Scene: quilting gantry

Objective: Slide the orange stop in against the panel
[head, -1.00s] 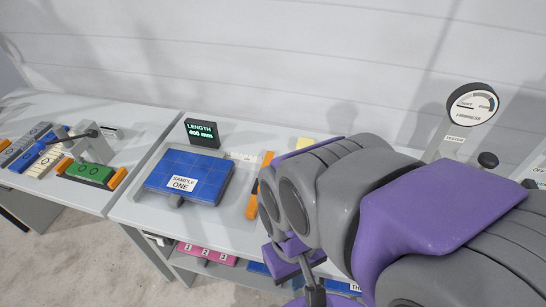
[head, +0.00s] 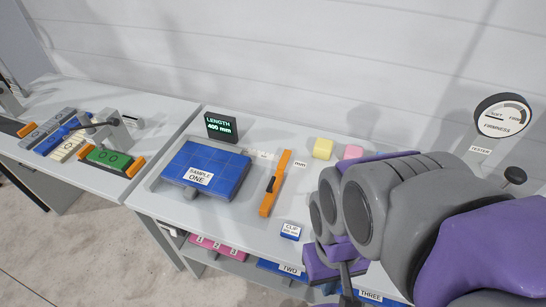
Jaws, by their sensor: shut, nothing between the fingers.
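The orange stop (head: 279,177) is a long upright-edged bar with a dark piece at its middle, lying on the bench right of the panel. The panel (head: 210,160) is a blue quilted slab labelled SAMPLE ONE. A strip of bare surface shows between the panel's right edge and the stop, so they are apart. My gripper (head: 341,268) is low at the right, beyond the stop and over the bench's front edge. It is shut and empty, touching neither. Its tips are partly hidden by my own arm.
A display (head: 221,127) reads LENGTH 400 mm behind the panel. A small blue CLIP box (head: 291,231) sits right of the stop. Yellow (head: 323,149) and pink (head: 353,152) blocks stand at the back. A firmness tester (head: 503,117) stands far right. Pink (head: 212,246) and blue pieces fill the shelf below.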

